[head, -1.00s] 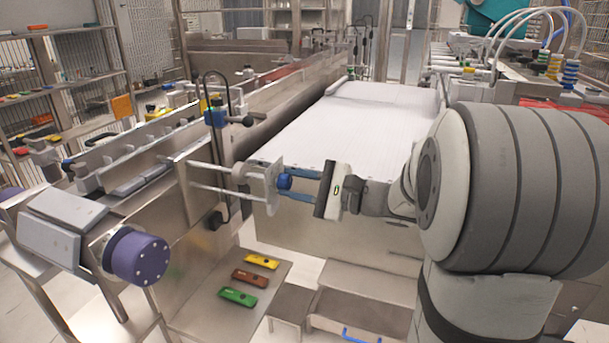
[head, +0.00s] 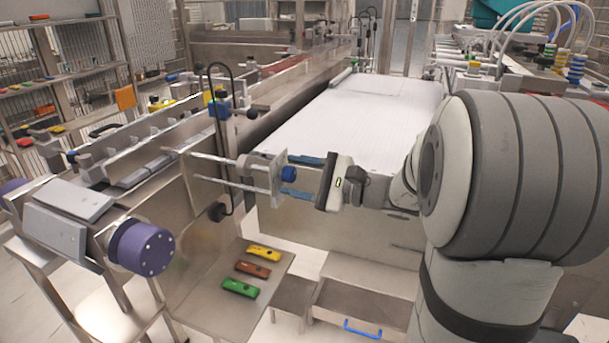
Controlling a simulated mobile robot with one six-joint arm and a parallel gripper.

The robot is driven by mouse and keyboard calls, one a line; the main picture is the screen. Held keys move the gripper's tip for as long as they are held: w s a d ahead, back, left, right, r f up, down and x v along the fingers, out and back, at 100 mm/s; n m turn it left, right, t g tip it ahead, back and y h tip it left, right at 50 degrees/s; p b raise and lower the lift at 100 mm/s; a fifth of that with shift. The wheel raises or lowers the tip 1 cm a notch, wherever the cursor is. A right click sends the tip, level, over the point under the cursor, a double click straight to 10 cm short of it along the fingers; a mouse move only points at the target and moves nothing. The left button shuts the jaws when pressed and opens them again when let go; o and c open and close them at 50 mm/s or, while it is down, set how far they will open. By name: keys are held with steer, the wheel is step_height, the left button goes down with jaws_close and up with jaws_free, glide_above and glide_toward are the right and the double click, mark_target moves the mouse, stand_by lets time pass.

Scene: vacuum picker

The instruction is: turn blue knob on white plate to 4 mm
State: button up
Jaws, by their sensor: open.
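The blue knob (head: 289,174) sits on the right face of the pale plate (head: 264,178), which is held out on two rods from the steel machine side. My gripper (head: 288,175) is open, its two blue fingers one above and one below the knob, with visible gaps to it. Its fingertips reach to about the knob; how far they overlap it in depth I cannot tell. No scale or reading on the knob can be made out.
A white conveyor bed (head: 355,115) lies behind my gripper. A purple round knob (head: 141,248) is at the lower left. Yellow (head: 264,253), brown (head: 252,269) and green (head: 240,288) pieces lie on a steel shelf below. A blue-handled drawer (head: 361,312) is at the bottom.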

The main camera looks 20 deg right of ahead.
steer(key=v, duration=0.8)
steer(key=shift+p, duration=0.4)
steer(key=shift+a, duration=0.15)
steer(key=s+a+n+g+h+p, duration=0.4)
steer(key=s+a+n+g+p, duration=0.35)
steer(key=s+a+p, duration=0.2)
steer(key=s+d+r+n+h+p, duration=0.4)
steer(key=n+h+p, duration=0.4)
steer(key=h, duration=0.2)
steer(key=shift+s+d+r+h, duration=0.25)
steer(key=shift+s+r, duration=0.55)
steer(key=shift+s, duration=0.4)
